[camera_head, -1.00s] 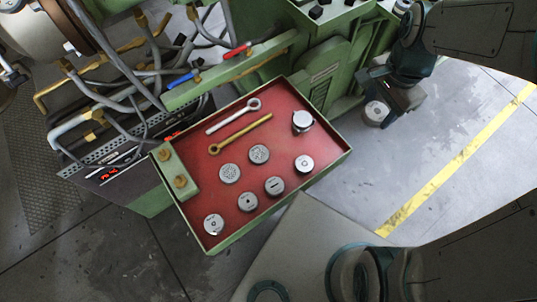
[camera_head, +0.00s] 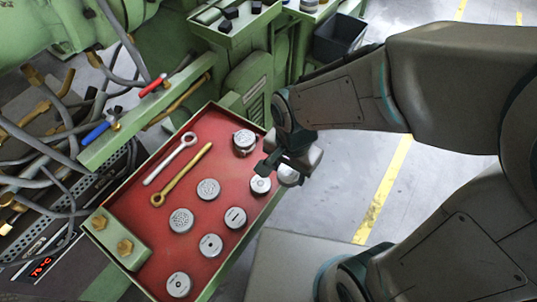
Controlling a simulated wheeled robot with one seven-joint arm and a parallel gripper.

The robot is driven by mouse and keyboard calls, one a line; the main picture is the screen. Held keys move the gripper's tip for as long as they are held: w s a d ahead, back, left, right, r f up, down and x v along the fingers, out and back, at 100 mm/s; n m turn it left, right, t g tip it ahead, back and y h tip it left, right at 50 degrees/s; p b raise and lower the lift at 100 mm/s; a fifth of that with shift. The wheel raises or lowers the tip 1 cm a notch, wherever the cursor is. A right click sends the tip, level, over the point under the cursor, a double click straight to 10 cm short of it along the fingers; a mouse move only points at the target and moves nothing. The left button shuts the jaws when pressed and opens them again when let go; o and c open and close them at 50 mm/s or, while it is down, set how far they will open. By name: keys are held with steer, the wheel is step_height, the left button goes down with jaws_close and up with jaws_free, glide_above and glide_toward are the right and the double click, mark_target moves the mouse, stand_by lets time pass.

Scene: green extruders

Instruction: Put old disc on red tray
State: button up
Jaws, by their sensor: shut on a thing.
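The red tray (camera_head: 137,190) has a red floor and a green rim. Several round grey metal discs lie on it, among them one with many small holes (camera_head: 181,221) and one with a single centre hole (camera_head: 210,245). My gripper (camera_head: 286,170) is at the tray's right edge, shut on a grey disc (camera_head: 289,177). The held disc is partly hidden by the fingers and appears above or just outside the rim; its height is unclear. Another disc (camera_head: 260,185) lies on the tray just left of it, close to the fingers. I cannot read wear on the held disc.
A silver wrench (camera_head: 170,160) and a brass one (camera_head: 181,175) lie on the tray. A taller round piece (camera_head: 244,142) stands near its top corner. Green machinery and hoses border the left and top. A dark bin (camera_head: 338,38) stands at the back. Floor right of the tray is clear.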

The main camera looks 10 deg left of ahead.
steer(key=w+a+f, duration=0.1)
steer(key=w+f, duration=0.1)
steer(key=w, duration=0.1)
steer(key=w+a+f, duration=0.1)
steer(key=w+f, duration=0.1)
steer(key=w, duration=0.1)
steer(key=w+a+f+b, duration=0.1)
steer(key=w+a+f, duration=0.1)
steer(key=w, duration=0.1)
steer(key=shift+w+f, duration=0.15)
steer(key=shift+w, duration=0.15)
steer(key=shift+f+b, duration=0.35)
steer(key=shift+f, duration=1.6)
steer(key=shift+f, duration=0.15)
steer(key=o, duration=0.9)
steer(key=shift+d, duration=0.1)
steer(key=shift+o, duration=0.4)
